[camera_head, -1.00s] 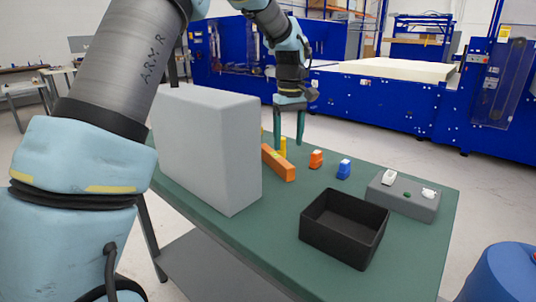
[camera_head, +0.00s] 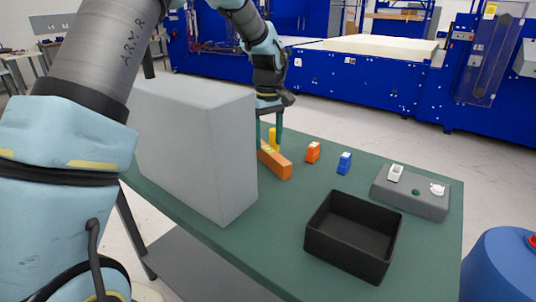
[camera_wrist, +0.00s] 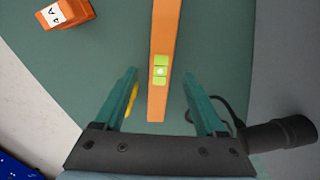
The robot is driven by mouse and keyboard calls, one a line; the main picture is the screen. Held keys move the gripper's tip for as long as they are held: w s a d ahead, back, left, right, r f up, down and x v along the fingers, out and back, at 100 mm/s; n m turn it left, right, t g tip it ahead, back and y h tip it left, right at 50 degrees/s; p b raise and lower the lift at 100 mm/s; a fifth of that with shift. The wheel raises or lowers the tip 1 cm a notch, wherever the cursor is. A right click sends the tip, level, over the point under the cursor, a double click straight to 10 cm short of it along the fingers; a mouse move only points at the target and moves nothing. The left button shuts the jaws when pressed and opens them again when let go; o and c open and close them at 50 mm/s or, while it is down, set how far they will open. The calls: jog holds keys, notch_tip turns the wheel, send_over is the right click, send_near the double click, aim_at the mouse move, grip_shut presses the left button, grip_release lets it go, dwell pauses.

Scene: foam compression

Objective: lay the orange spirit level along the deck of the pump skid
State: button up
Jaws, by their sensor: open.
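The orange spirit level (camera_head: 276,160) lies on the green table beside the large grey block. In the wrist view the level (camera_wrist: 163,100) runs lengthwise between my fingers, with a yellow-green vial near its middle. My gripper (camera_head: 269,143) is open above the level's far part. In the wrist view my gripper (camera_wrist: 160,72) has one finger on each side of the level, with gaps; I cannot tell the height. A low grey unit with white fittings (camera_head: 410,204) stands at the table's right. It may be the pump skid, but I cannot be sure.
The large grey block (camera_head: 195,150) stands close left of the level. A small orange item (camera_head: 313,152), a blue item (camera_head: 344,163) and a black open bin (camera_head: 350,240) stand on the table (camera_head: 270,245). A yellow object (camera_head: 274,137) is close to my fingers. A blue drum (camera_head: 500,265) stands at right.

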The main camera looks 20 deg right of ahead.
aim_at(268, 149)
notch_tip(268, 149, down, 5)
jog(key=shift+r+p, duration=0.1)
jog(key=shift+p, duration=0.8)
grip_shut()
